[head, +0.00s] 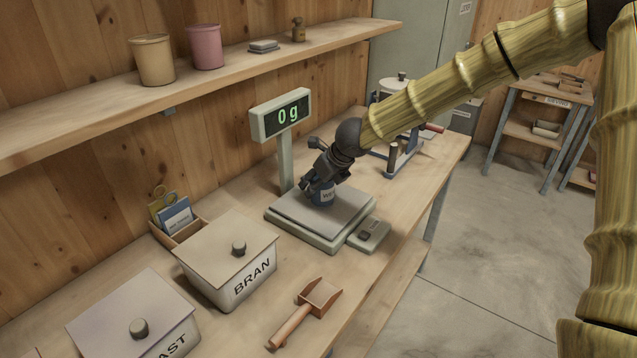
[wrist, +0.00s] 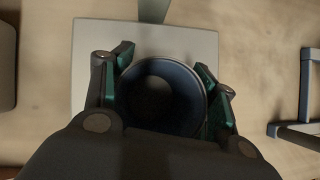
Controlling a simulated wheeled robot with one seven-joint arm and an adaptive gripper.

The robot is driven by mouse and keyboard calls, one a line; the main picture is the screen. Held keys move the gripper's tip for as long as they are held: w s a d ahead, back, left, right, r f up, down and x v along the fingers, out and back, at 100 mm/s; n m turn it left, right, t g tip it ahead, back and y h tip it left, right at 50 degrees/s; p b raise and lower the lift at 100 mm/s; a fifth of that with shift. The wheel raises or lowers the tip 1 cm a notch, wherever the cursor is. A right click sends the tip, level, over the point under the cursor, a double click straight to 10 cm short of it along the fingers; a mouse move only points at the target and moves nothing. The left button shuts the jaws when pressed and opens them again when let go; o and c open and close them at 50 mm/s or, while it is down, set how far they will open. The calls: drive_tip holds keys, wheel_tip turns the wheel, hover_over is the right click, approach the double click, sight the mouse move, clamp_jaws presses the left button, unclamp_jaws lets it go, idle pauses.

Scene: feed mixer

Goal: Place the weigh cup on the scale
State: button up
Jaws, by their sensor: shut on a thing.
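The weigh cup (head: 325,194) is a small dark blue cup with a pale label, seen in the head view at the scale. In the wrist view the cup (wrist: 160,95) shows its round open mouth and dark inside, between my fingers. My gripper (head: 318,188) is shut on the cup from above; it also shows in the wrist view (wrist: 160,92). The scale (head: 290,225) has a flat grey plate, which lies under the cup in both views. Its display (head: 282,115) reads 0 g. Whether the cup's base touches the plate cannot be told.
A small grey box with a dark button (head: 368,236) sits at the scale's front right. The BRAN bin (head: 227,260) stands to the left, and a wooden scoop (head: 307,311) lies in front. A clamp-like device (head: 405,150) stands behind to the right.

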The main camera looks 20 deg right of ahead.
drive_tip(key=shift+s, duration=0.1)
drive_tip(key=o, duration=0.9)
drive_tip(key=shift+r, duration=0.1)
drive_tip(key=v, duration=1.1)
drive_tip(key=shift+s+d+r+p, duration=0.15)
drive_tip(key=shift+s+r+p, duration=0.05)
drive_tip(key=shift+r+p, duration=0.15)
